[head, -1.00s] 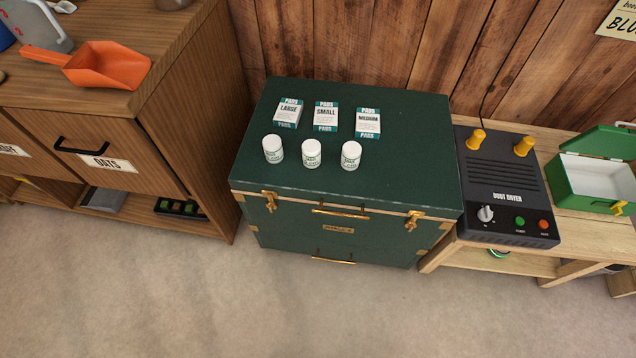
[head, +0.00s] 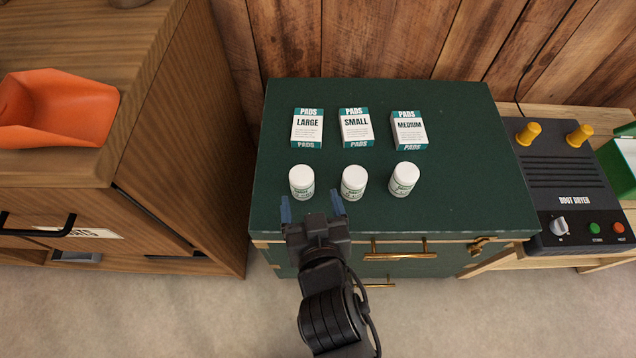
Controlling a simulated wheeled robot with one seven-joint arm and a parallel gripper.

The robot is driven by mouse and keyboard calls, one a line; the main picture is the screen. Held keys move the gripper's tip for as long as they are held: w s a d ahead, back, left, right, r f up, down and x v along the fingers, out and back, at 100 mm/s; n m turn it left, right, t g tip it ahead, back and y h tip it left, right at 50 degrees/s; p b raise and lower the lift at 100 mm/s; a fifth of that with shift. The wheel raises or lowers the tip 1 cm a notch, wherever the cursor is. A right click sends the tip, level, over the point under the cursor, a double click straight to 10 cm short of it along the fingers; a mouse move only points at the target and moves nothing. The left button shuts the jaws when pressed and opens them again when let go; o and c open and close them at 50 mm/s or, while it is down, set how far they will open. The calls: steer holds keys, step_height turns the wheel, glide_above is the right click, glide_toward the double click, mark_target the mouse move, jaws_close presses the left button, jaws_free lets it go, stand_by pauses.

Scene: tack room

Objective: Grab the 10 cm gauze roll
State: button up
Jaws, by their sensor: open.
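Three white gauze rolls with green print stand upright in a row on the green trunk (head: 460,215): a left roll (head: 302,182), a middle roll (head: 354,182) and a right roll (head: 404,179). Their size print is too small to read. My gripper (head: 312,208) is open and empty at the trunk's front edge. Its fingers point toward the rolls, with the left and middle rolls just beyond the fingertips. I see no contact with a roll.
Behind the rolls stand three pad boxes: large (head: 307,128), small (head: 356,127) and medium (head: 409,131). A wooden cabinet (head: 215,150) with an orange scoop (head: 60,108) is at left. A boot dryer (head: 570,190) is at right. The trunk's right top is clear.

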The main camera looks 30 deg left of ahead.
mark_target(302, 176)
steer(key=shift+w+a, duration=0.1)
steer(key=shift+a, duration=0.65)
steer(key=shift+w+a+f, duration=0.15)
steer(key=shift+a, duration=0.15)
steer(key=shift+b+x, duration=0.5)
steer(key=shift+x, duration=2.95)
steer(key=shift+w+d, duration=0.15)
steer(key=shift+c, duration=0.5)
steer(key=c, duration=0.9)
steer(key=shift+c, duration=0.3)
